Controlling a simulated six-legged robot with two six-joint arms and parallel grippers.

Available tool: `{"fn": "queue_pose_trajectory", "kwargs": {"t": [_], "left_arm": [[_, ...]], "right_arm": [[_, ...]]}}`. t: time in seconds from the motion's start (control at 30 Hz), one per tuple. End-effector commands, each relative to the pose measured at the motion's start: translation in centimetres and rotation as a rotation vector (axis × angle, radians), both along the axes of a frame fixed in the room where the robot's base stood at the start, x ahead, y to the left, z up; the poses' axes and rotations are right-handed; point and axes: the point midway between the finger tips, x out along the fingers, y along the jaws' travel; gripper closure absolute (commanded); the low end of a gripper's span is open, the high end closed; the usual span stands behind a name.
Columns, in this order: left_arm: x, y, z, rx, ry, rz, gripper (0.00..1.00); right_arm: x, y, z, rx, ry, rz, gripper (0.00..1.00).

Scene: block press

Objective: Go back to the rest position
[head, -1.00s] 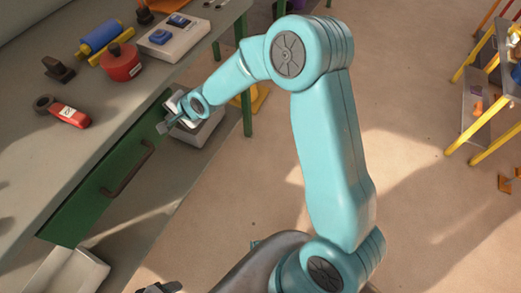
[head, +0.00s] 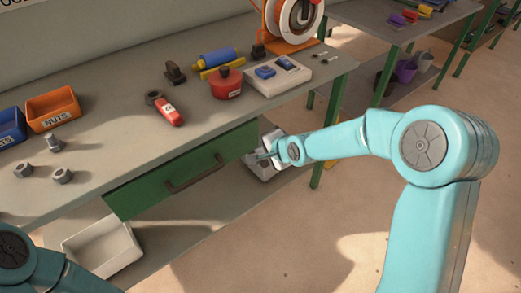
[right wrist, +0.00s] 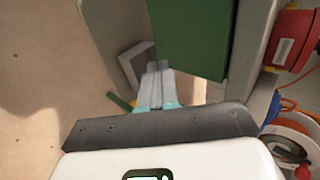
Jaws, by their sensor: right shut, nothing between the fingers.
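My right gripper (head: 262,155) is at the end of my pale teal right arm, off the right end of the green drawer front (head: 185,168) in the head view. Its fingers (right wrist: 156,80) are together and empty in the right wrist view, with the green panel (right wrist: 190,35) just beyond them. Whether the gripper touches the drawer cannot be told. Part of my left arm shows at the lower left of the head view; its gripper is out of frame.
The workbench top (head: 130,145) holds a red pot (head: 227,85), a red-handled tool (head: 167,112), a switch box (head: 278,76), an orange bin (head: 53,110) and several nuts and bolts. A white tray (head: 103,248) is below the drawer. Open floor (head: 300,240) lies right of the bench.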

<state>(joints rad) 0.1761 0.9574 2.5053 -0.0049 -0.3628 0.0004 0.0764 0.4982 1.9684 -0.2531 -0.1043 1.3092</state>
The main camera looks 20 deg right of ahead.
Motion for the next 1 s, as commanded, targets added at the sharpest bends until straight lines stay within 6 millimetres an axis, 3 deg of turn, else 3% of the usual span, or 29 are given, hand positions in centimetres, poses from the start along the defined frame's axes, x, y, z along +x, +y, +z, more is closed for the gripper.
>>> {"fn": "queue_pose_trajectory", "kwargs": {"t": [0.33, 0.77, 0.87, 0.97, 1.0], "left_arm": [[0.0, 0.0, 2.5, 0.0, -0.001, 0.0, 0.39], [0.0, 0.0, 3.6, 0.0, 0.0, 0.0, 0.39], [0.0, 0.0, 5.0, 0.0, -0.001, 0.0, 0.39], [0.0, 0.0, 6.6, 0.0, -0.001, 0.0, 0.39], [0.0, 0.0, 7.3, 0.0, -0.001, 0.0, 0.39]], "right_arm": [[-4.3, -1.3, 4.7, 0.0, 0.003, -0.001, 1.0], [-5.7, -1.7, 5.5, 0.002, 0.012, -0.001, 1.0], [-6.8, -0.7, 2.8, 0.013, 0.102, 0.02, 1.0], [-10.4, 1.7, -2.5, 0.053, 0.278, 0.044, 1.0], [-12.6, 2.9, -4.7, 0.058, 0.351, 0.074, 1.0]]}}
